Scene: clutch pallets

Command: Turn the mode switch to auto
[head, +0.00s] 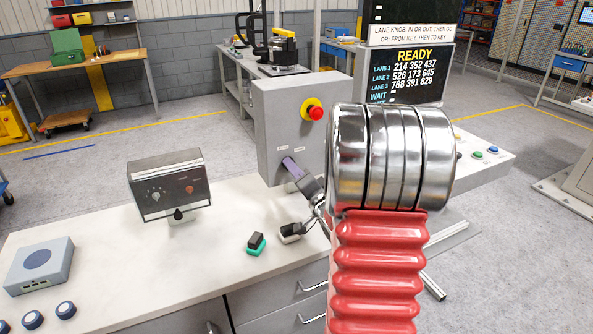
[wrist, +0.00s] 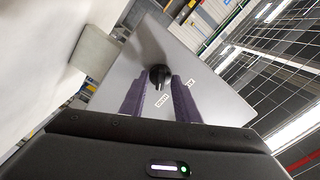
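The mode switch is a round black knob (wrist: 159,76) on the sloping face of a grey control box (wrist: 200,60). Two small white labels sit beside it; the nearer reads like HAND, the other is cut short by a finger. The knob's grip bar lies roughly upright in the wrist view. My gripper (wrist: 159,88) has two purple fingers apart, one either side of the knob, with their tips close to it. I cannot tell whether they touch it. In the head view my gripper (head: 291,167) reaches the box front (head: 265,120) and hides the knob.
A red stop button (head: 312,110) on a yellow base sits above the labels. A dark meter box (head: 166,184), a green-and-black part (head: 256,243) and a grey-blue box (head: 40,266) stand on the white bench (head: 110,260). My red and chrome arm covers the right of the bench.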

